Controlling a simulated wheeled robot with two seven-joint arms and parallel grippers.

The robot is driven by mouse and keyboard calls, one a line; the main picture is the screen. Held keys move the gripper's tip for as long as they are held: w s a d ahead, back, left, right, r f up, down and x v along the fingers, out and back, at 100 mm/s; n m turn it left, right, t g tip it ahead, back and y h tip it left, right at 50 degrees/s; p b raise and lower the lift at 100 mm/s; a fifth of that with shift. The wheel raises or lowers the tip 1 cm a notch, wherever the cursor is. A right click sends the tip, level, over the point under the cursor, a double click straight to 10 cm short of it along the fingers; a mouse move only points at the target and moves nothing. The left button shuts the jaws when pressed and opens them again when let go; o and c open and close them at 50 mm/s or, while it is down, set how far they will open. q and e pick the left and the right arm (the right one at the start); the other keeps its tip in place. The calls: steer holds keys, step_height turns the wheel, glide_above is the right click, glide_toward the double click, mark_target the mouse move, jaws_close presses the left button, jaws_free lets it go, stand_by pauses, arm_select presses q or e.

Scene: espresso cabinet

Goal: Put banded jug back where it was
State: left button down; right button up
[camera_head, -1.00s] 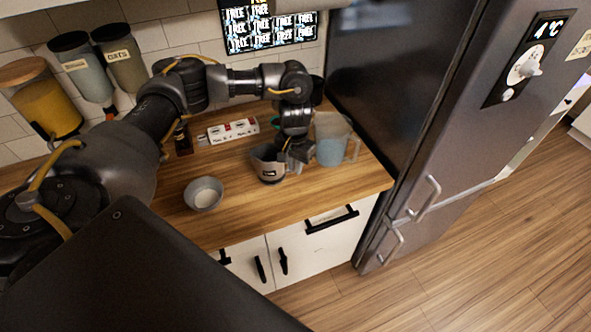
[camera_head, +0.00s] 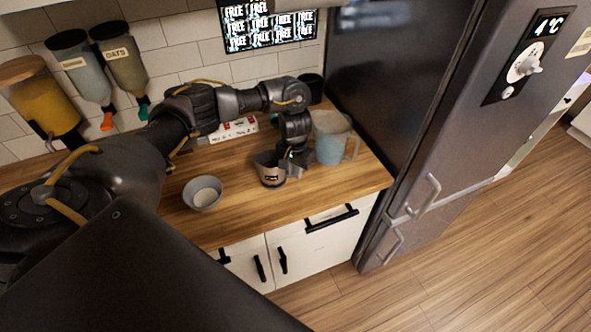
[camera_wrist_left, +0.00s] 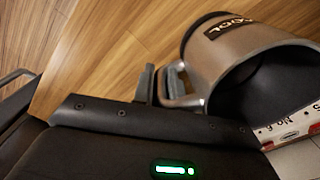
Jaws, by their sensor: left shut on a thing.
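The banded jug (camera_head: 268,172) is a small metal jug with a dark labelled band, at the middle of the wooden counter in the head view. It stands nearly upright; I cannot tell whether its base touches the counter. My left gripper (camera_head: 293,164) is on its right side. In the left wrist view, the gripper (camera_wrist_left: 163,85) is shut on the handle of the jug (camera_wrist_left: 222,55), and the jug's open mouth faces the camera. My right gripper is in neither view.
A grey bowl (camera_head: 203,193) sits to the left. A dark fridge (camera_head: 400,95) bounds the right. The front counter is clear.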

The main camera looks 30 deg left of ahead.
arm_select(q)
steer(key=shift+f, duration=0.1)
steer(key=c, duration=1.4)
jaws_free()
step_height(320, 180, up, 12)
steer(key=shift+r, duration=0.1)
